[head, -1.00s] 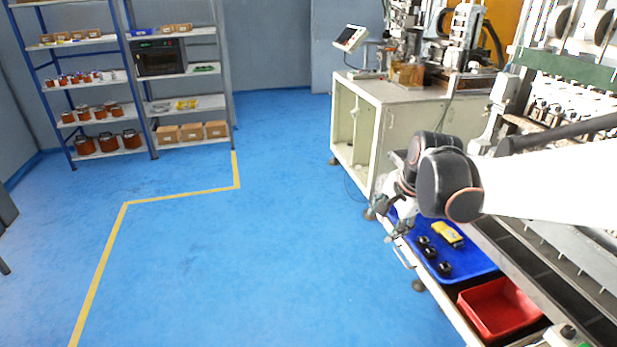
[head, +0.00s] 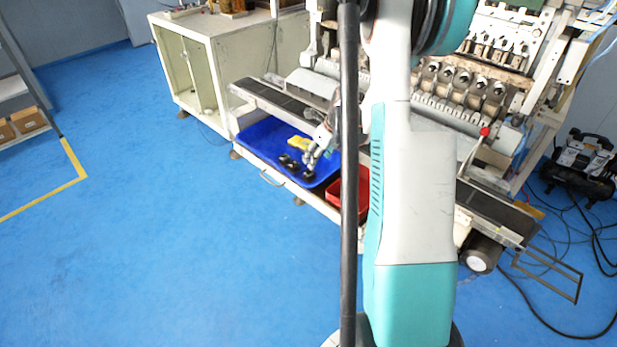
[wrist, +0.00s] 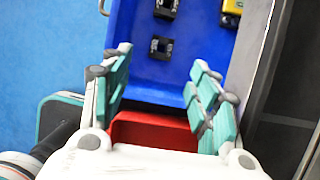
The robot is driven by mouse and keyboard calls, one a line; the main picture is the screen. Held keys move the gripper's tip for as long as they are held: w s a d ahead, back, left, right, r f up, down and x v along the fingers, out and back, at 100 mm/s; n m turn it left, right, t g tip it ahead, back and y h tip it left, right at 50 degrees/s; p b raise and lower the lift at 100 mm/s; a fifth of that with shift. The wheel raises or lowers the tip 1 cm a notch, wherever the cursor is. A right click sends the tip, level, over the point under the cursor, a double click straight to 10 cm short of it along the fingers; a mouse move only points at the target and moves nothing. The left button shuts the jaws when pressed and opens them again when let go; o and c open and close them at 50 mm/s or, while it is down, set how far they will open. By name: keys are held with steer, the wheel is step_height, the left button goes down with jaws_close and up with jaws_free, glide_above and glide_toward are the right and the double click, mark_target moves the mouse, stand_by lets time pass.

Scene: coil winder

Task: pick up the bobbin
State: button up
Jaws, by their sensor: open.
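Several small black bobbins sit in the blue tray (head: 262,137). In the head view one bobbin (head: 307,175) lies nearest the tray's front, and others (head: 288,162) lie just behind it. In the wrist view one bobbin (wrist: 161,41), with a square opening, sits ahead between the fingertips, apart from them. A second bobbin (wrist: 165,9) is cut by the top edge. My gripper (wrist: 160,62) is open and empty, with its teal-padded fingers spread to either side. In the head view my gripper (head: 317,153) is over the tray, small and partly hidden by my arm.
A yellow object (head: 299,143) lies in the tray behind the bobbins. A red bin (head: 334,196) adjoins the tray. A grey machine rail (head: 284,103) runs along the tray's rear side. Blue floor is clear in front.

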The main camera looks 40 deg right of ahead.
steer(key=b, duration=0.1)
glide_above(310, 171)
steer(key=s, duration=0.3)
steer(key=f, duration=0.3)
steer(key=a+f, duration=0.1)
steer(key=f, duration=0.1)
steer(key=shift+w, duration=0.15)
steer(key=b+x, duration=0.2)
steer(key=x, duration=0.3)
steer(key=shift+d+f+b, duration=0.2)
steer(key=shift+f+b, duration=0.05)
steer(key=shift+b, duration=0.1)
steer(key=shift+r, duration=0.1)
steer(key=c, duration=0.8)
